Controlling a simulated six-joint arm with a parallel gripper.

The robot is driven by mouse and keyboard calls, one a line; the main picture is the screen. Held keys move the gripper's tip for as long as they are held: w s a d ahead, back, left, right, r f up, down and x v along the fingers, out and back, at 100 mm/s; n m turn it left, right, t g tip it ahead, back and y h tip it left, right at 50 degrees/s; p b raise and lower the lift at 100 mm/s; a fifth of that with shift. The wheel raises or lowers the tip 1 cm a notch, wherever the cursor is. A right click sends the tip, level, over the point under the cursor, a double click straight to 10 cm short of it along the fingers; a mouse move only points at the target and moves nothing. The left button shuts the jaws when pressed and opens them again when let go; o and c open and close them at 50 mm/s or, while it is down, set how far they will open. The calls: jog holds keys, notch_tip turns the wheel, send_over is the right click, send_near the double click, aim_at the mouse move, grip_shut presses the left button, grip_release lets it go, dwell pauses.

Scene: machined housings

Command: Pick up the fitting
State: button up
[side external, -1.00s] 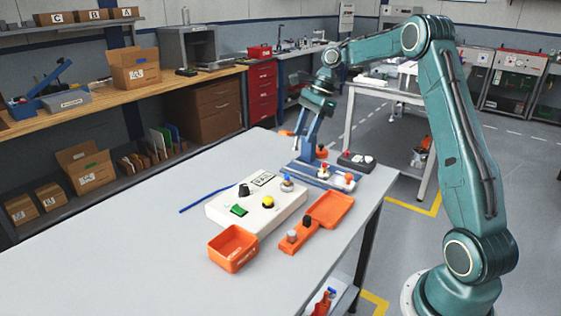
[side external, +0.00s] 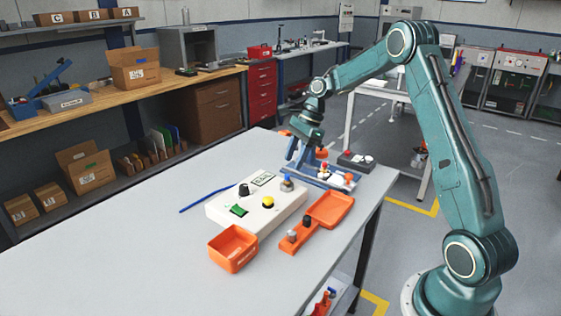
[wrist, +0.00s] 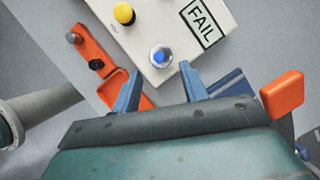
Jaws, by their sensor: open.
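No part is clearly marked as the fitting, and I cannot tell for certain which one it is. A small silver piece with a blue top (side external: 287,184) stands on the corner of the white box (side external: 250,216). In the wrist view the blue-topped piece (wrist: 161,56) lies just beyond the gap between my fingertips. My gripper (side external: 299,159) is open and empty, above and behind the piece; its two blue fingers (wrist: 160,80) show apart. A red-topped piece (side external: 323,169) is at the blue fixture (side external: 338,181), partly hidden.
The white box carries a yellow button (wrist: 124,13) and a FAIL label (wrist: 203,22). An orange bin (side external: 233,248), an orange tray (side external: 331,210) and an orange strip with knobs (side external: 298,237) stand in front. A dark control box (side external: 356,161) is behind.

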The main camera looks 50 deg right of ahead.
aim_at(288, 175)
jog(key=shift+f, duration=0.15)
jog(key=shift+x, duration=2.55)
jog(key=shift+a, duration=0.1)
grip_shut()
